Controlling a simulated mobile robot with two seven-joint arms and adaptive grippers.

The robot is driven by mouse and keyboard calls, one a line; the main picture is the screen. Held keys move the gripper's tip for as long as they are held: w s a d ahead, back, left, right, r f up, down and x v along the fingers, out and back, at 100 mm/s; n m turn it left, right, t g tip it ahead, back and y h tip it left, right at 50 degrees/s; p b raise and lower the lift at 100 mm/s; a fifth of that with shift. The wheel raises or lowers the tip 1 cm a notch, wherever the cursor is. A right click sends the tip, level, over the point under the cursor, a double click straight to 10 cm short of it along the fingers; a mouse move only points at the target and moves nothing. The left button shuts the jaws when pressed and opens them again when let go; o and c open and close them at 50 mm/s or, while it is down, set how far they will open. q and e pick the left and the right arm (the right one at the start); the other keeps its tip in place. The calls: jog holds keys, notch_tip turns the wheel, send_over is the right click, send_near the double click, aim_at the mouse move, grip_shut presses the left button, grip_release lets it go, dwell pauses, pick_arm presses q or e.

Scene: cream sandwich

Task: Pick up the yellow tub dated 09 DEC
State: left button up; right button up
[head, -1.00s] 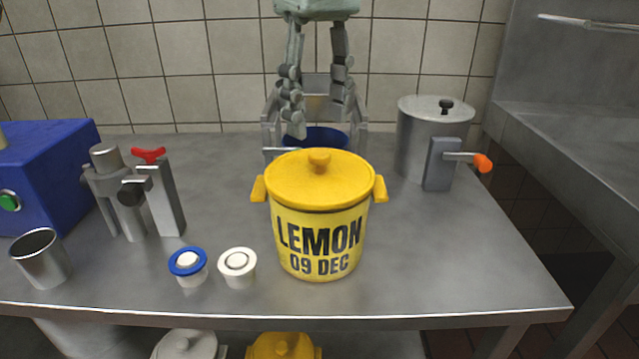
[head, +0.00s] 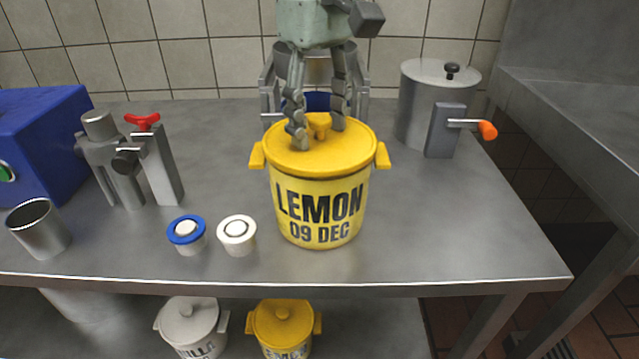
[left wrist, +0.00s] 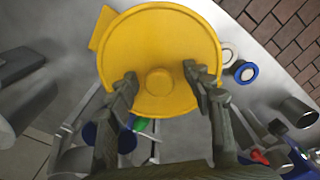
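The yellow tub (head: 318,208) reads LEMON 09 DEC and stands upright on the steel table, with its lid on and a handle at each side. Its round lid (left wrist: 160,40) with a central knob fills the upper middle of the left wrist view. My left gripper (head: 318,130) is over the lid from behind, its two fingers apart on either side of the knob (left wrist: 158,81). It is open, and I cannot tell whether the fingertips touch the lid. My right gripper is not in view.
Two small cups, one blue-rimmed (head: 186,232) and one white (head: 237,234), stand left of the tub. A lidded steel pot (head: 418,95) with a crank is behind right. Another yellow tub (head: 284,325) and a white tub (head: 192,325) are on the lower shelf. Table right of the tub is clear.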

pick_arm(q)
jog(key=shift+f, duration=0.15)
jog(key=shift+s, duration=0.1)
jog(key=c, duration=0.7)
jog(key=shift+f, duration=0.1)
grip_shut()
jog(key=shift+f, duration=0.1)
